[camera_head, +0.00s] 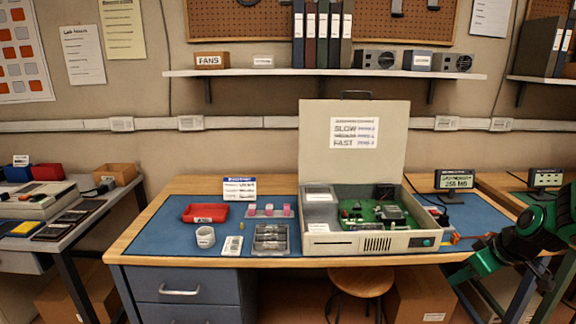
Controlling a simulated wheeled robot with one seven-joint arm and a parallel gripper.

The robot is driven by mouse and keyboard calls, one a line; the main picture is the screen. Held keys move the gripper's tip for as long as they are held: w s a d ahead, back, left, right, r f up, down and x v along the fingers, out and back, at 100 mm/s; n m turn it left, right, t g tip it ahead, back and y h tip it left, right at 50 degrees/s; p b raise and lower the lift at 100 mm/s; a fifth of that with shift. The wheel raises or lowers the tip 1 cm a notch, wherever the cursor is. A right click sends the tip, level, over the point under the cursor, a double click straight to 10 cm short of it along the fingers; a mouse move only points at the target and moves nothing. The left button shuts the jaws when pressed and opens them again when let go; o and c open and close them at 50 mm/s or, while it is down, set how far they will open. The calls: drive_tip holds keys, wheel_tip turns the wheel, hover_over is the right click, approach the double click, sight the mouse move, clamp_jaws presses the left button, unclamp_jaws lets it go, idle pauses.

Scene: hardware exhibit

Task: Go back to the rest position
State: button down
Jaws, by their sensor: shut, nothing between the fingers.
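My green and black arm comes in from the right edge. My gripper (480,243), small and dark at the arm's left end, is shut and empty near the right side of the open computer case. The case (375,244) stands on the blue mat of the wooden desk, its lid raised and a green circuit board inside. A sign reading SLOW and FAST (354,133) is on the lid. Fine detail of the fingertips is hard to make out.
A stool (361,283) stands under the desk. A shelf (325,74) runs along the wall. A side table (70,225) is at left.

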drive_tip(key=s+a+r+m+g, duration=0.1)
drive_tip(key=s+m, duration=0.4)
drive_tip(key=s, duration=0.7)
drive_tip(key=s+a+r+m+g+h, duration=0.1)
drive_tip(key=s+r+m+g, duration=0.3)
drive_tip(key=s, duration=0.9)
wheel_tip(320, 180, up, 3)
drive_tip(key=shift+s+a+f+m+h, duration=0.2)
drive_tip(key=shift+s+a+m+h, duration=0.15)
drive_tip(key=shift+m, duration=0.45)
drive_tip(key=shift+w, duration=0.15)
